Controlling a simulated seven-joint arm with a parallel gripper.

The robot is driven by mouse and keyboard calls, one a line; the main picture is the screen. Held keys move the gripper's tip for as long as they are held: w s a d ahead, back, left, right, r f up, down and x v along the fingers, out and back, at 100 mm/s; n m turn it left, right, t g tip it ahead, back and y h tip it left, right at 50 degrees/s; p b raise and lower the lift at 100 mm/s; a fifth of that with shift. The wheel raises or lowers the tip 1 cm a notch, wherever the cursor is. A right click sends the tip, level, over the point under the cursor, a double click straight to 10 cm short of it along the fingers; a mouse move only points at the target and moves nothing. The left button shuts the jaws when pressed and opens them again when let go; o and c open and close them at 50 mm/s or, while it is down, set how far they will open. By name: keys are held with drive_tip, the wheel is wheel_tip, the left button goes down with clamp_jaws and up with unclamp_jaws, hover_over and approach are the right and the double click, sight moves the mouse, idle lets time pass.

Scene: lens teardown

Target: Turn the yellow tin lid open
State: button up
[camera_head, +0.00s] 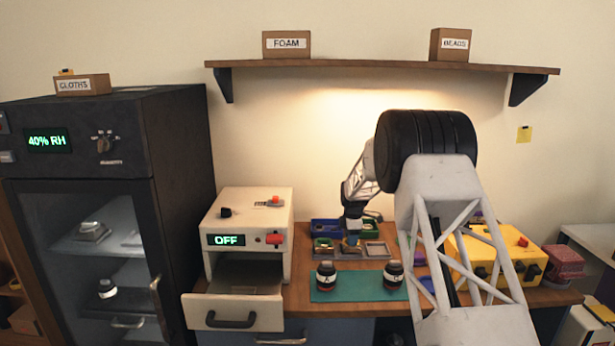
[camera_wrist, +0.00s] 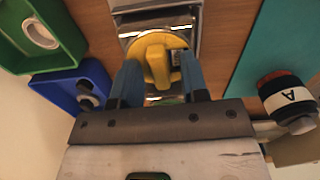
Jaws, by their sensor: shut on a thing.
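The yellow tin lid (camera_wrist: 155,46) is round with a raised bar grip across its middle, and shows at the top centre of the wrist view. It sits on a shiny metal tray (camera_wrist: 146,22). My gripper (camera_wrist: 160,76) has its two blue fingers on either side of the bar grip and is shut on it. The tin's body below the lid is hidden. In the head view my gripper (camera_head: 353,238) is down at the grey parts tray, and the lid is too small to make out clearly.
A green bin (camera_wrist: 60,52) and a blue bin (camera_wrist: 68,84) stand left of the lid. A teal mat (camera_head: 358,286) carries two dark jars (camera_head: 326,275) in front. A white oven-like box (camera_head: 248,212) with its drawer open stands left, a yellow box (camera_head: 505,255) right.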

drive_tip(key=shift+s+f, duration=0.3)
drive_tip(key=shift+f, duration=0.65)
drive_tip(key=o, duration=0.3)
drive_tip(key=shift+w+r, duration=0.15)
drive_tip(key=shift+r, duration=2.2)
drive_tip(key=shift+w+r, duration=0.1)
drive_tip(key=shift+r, duration=2.2)
